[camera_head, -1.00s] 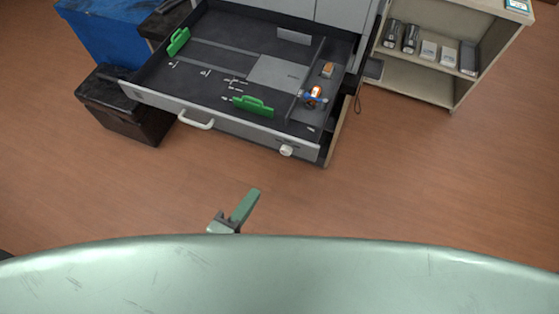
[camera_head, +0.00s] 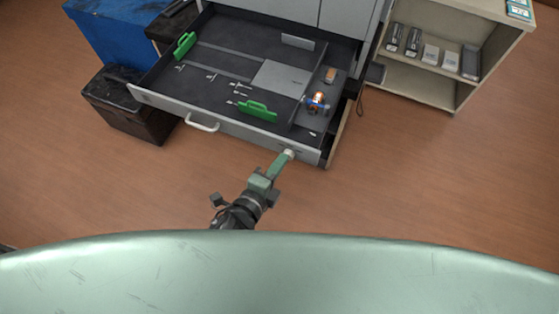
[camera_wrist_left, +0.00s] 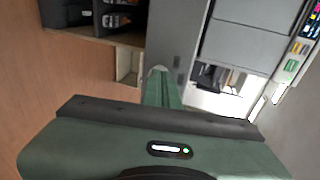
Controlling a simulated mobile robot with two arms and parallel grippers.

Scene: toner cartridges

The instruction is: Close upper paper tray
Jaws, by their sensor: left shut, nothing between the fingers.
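The upper paper tray (camera_head: 270,123) is pulled out of the grey printer (camera_head: 290,10), showing its dark inside with green guides. Its front has a white handle (camera_head: 203,125) and a pale knob at the right part. My left gripper (camera_head: 284,160) is shut and empty, its tip at the knob on the tray front; I cannot tell whether it touches. In the left wrist view the green fingers (camera_wrist_left: 159,90) point at a grey panel. My right gripper is not in view.
A shelf (camera_head: 432,75) with several cartridges stands at the right. A black bin (camera_head: 128,108) and a blue box (camera_head: 118,35) stand at the left. An orange and blue object (camera_head: 318,101) lies in the tray's right compartment. The brown floor in front is clear.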

